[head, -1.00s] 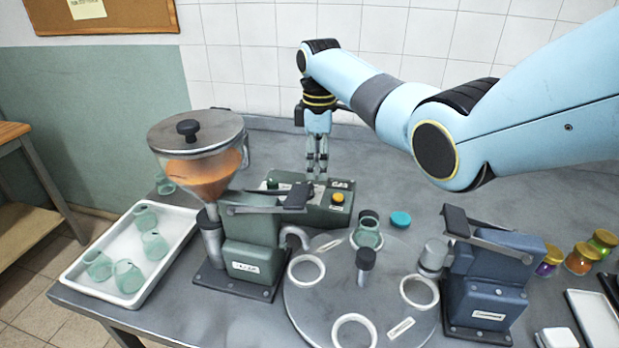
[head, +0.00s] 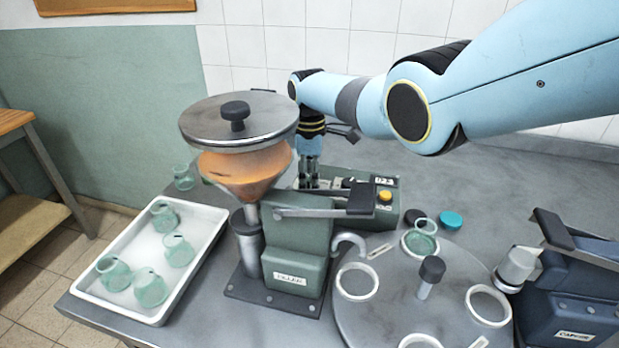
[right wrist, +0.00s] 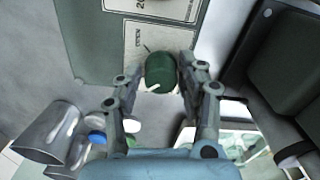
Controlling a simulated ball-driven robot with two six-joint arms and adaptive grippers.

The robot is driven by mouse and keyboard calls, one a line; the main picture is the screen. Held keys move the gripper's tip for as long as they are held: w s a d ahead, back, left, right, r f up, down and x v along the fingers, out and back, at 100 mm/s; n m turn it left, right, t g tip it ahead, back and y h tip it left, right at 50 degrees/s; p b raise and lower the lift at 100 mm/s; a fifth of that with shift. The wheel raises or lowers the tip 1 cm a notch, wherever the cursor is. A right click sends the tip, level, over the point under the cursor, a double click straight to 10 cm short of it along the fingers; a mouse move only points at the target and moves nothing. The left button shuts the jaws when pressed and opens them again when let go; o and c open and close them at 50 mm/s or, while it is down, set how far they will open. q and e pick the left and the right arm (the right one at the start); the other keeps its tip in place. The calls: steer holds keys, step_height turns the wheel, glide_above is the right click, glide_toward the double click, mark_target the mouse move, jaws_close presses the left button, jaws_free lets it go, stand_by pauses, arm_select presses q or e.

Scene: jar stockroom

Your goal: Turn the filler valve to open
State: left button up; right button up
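The filler valve is a dark green round knob (right wrist: 161,73) on the panel of the green control box (head: 388,211), beside a printed "OPEN" label in the right wrist view. My right gripper (right wrist: 158,79) has its two fingers on either side of the knob. A small gap shows at the left finger; the right finger is very close to the knob, and contact is unclear. In the head view my right gripper (head: 309,175) points down behind the filler (head: 297,245), which hides the knob. The filler's hopper (head: 245,168) holds orange contents. My left gripper is not in view.
A turntable (head: 385,310) with ring holders and a glass jar (head: 424,238) stands in front of the box. A blue capper (head: 575,305) is at right. A white tray (head: 205,262) of jars is at left. A teal lid (head: 451,220) lies behind the turntable.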

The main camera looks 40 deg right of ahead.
jaws_close()
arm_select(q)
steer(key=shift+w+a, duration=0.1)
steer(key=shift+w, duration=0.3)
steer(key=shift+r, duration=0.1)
arm_select(e)
steer(key=shift+m, duration=0.4)
steer(key=m, duration=0.4)
steer(key=shift+p, duration=0.35)
steer(key=m, duration=0.4)
steer(key=shift+m, duration=0.3)
steer(key=m, duration=0.4)
steer(key=shift+p, duration=0.35)
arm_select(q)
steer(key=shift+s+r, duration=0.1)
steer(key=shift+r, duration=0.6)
arm_select(e)
steer(key=shift+s+m, duration=0.1)
steer(key=shift+m, duration=2.1)
steer(key=shift+f, duration=0.1)
